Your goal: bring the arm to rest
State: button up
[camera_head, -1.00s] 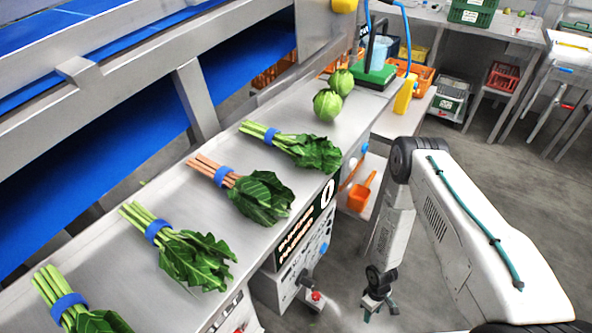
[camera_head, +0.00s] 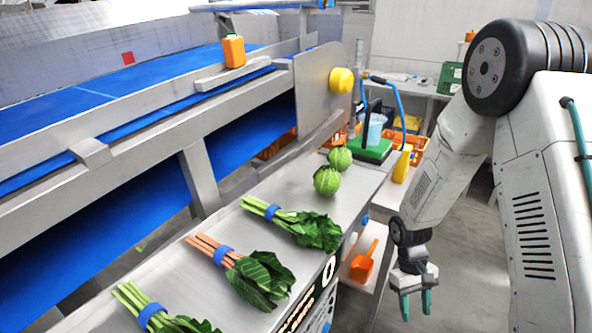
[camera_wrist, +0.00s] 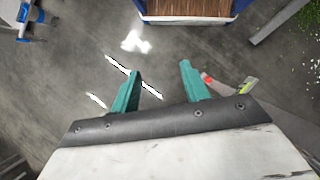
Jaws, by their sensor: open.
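My gripper (camera_head: 416,304) hangs at the lower right in the head view, pointing down beside the steel counter. Its two teal fingers are apart with nothing between them. The wrist view also shows the open gripper (camera_wrist: 160,85) over bare grey floor. My arm is folded, with its elbow high at the right of the head view.
Bunched greens (camera_head: 300,228) with blue bands and two round green heads (camera_head: 327,181) lie on the steel counter (camera_head: 340,207). An orange scoop (camera_head: 363,263) is on a lower shelf near my gripper. A blue conveyor (camera_head: 90,95) runs behind.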

jog(key=s+a+r+m+t, duration=0.1)
jog(key=s+r+t, duration=0.1)
jog(key=s+r, duration=0.4)
jog(key=s+a+r+m+t+y, duration=0.1)
jog(key=s+r, duration=0.6)
jog(key=r, duration=1)
jog(key=s+a+r+t, duration=0.1)
jog(key=s+r+t, duration=0.2)
jog(key=s+r, duration=0.3)
notch_tip(320, 180, up, 5)
jog(key=shift+s+a+r+m+t+y, duration=0.2)
jog(key=shift+s+m+t+y, duration=0.1)
jog(key=shift+m, duration=0.1)
jog(key=shift+c, duration=1)
jog(key=shift+d, duration=0.1)
